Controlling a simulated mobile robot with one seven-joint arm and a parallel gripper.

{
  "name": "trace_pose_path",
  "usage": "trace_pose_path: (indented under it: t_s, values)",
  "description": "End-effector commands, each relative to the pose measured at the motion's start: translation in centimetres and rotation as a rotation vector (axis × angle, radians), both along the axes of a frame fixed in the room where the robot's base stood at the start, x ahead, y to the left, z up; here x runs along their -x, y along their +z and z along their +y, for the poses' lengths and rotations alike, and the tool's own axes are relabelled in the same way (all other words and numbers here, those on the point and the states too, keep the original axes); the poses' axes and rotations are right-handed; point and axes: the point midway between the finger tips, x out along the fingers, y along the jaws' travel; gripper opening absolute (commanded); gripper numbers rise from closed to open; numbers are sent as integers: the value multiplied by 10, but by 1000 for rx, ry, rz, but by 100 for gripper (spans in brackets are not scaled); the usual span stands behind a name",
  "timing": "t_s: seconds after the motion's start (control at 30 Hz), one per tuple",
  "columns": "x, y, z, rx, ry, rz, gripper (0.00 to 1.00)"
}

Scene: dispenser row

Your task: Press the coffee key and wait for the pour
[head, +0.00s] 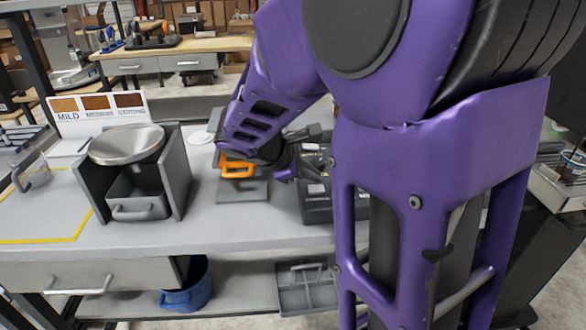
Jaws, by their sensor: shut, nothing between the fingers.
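My gripper (286,173) is small in the head view, at the end of my purple arm, over the bench just right of an orange item. It looks shut and empty, beside a dark machine-like box (318,205) with small light markings. My arm hides much of that box. No coffee key can be made out, and whether my fingertips touch anything cannot be told. The orange item (238,170), with a loop-like handle, sits at the back of a dark grey plate (241,192). My forearm partly covers it. No pour is visible.
A grey holder with a round metal disc (127,144) and a handled drawer (140,204) stands left. Behind it is a MILD, MEDIUM, STRONG sign (98,112). A blue bucket (188,290) is below.

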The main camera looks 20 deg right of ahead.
Motion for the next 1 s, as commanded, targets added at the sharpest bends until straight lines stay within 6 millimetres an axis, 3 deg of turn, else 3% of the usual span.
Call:
trace_pose_path:
  t_s: [0.37,0.8,1.0]
  values:
    - [0,4,0,0,-1,-1,0]
    - [0,47,0,0,-1,-1,0]
    - [0,51,0,0,0,0,0]
